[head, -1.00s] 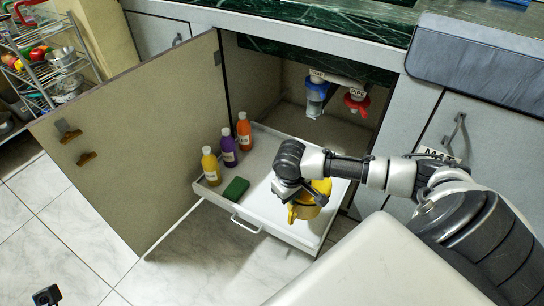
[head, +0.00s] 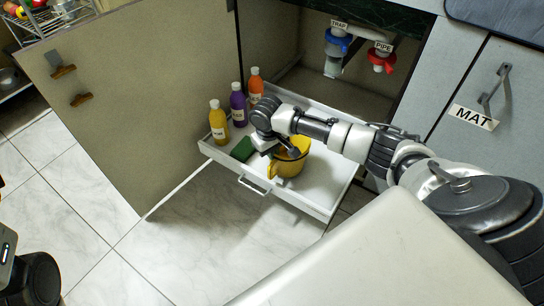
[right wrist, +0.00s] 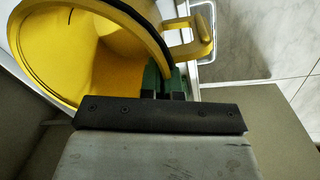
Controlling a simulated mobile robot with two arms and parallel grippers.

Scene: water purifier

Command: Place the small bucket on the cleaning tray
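The small yellow bucket (head: 288,162) is upright over the floor of the pulled-out white cleaning tray (head: 312,200), right of the green sponge (head: 242,149). I cannot tell whether its base touches the tray. My right gripper (head: 290,145) reaches down at the bucket's rim. In the right wrist view its fingers (right wrist: 166,82) are close together with the rim of the bucket (right wrist: 70,50) between them, and the handle sticks out beyond. My left gripper's fingers do not show; only a dark part, likely of my left arm, is at the lower left.
Yellow (head: 218,122), purple (head: 238,105) and orange (head: 256,85) bottles stand at the tray's left side. The open cabinet door (head: 140,110) is left of the tray. Blue trap (head: 337,45) and red pipe (head: 382,58) fittings hang above behind it.

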